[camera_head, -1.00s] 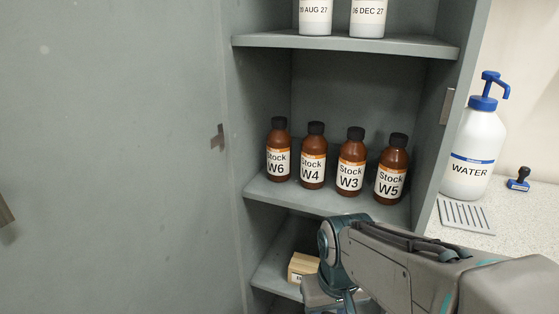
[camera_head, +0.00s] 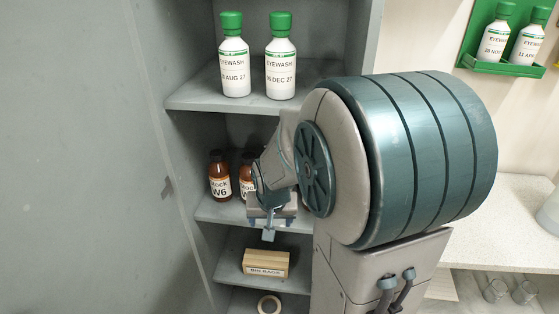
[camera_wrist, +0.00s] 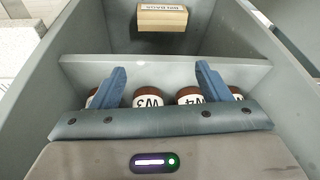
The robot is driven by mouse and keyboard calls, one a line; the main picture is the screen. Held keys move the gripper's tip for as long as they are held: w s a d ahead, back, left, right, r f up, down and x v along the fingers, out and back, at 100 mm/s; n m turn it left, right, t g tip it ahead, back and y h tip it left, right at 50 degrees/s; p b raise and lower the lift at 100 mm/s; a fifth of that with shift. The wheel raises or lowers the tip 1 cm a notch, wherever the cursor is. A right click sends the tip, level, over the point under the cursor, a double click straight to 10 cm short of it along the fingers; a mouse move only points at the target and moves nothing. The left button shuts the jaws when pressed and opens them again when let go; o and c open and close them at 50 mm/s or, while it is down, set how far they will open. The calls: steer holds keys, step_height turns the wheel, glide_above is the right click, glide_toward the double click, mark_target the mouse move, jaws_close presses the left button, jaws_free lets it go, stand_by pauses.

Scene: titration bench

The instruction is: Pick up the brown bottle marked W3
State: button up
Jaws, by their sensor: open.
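The brown bottle marked W3 (camera_wrist: 148,101) stands on the shelf in the wrist view, with its label upside down. The W4 bottle (camera_wrist: 190,97) is beside it. My gripper (camera_wrist: 162,68) is open and empty; both bottles appear between its two blue fingers, with W3 nearer the left finger. Whether the fingers are level with the bottles I cannot tell. In the head view my gripper (camera_head: 270,222) is at the middle shelf, and my arm hides W3. The W6 bottle (camera_head: 219,180) shows at the left there, with part of another bottle beside it.
Two eyewash bottles (camera_head: 257,62) stand on the shelf above. A bin bags box (camera_head: 265,263) and a tape roll (camera_head: 269,305) lie lower. Cabinet walls close in on both sides. A bench with glassware (camera_head: 510,290) is at the right.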

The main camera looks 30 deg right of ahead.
steer(key=w+d+r+m+t+h+p, duration=0.1)
steer(key=w+d+r+p, duration=0.2)
steer(key=r+p, duration=0.3)
steer(key=w+d+r+m+t+h+p, duration=0.1)
steer(key=w+d+r+h+p, duration=0.2)
steer(key=r, duration=0.4)
steer(key=w+d+f+b, duration=0.1)
steer(key=w+f+b, duration=0.2)
steer(key=f, duration=0.2)
steer(key=w+d+f+y+b, duration=0.1)
steer(key=w+d+f+b, duration=0.1)
steer(key=f, duration=0.4)
steer(key=shift+w+f+b, duration=0.2)
steer(key=shift+w+b, duration=0.2)
steer(key=shift+w, duration=0.3)
steer(key=c, duration=1.1)
steer(key=shift+d+r, duration=0.1)
steer(key=shift+r, duration=0.05)
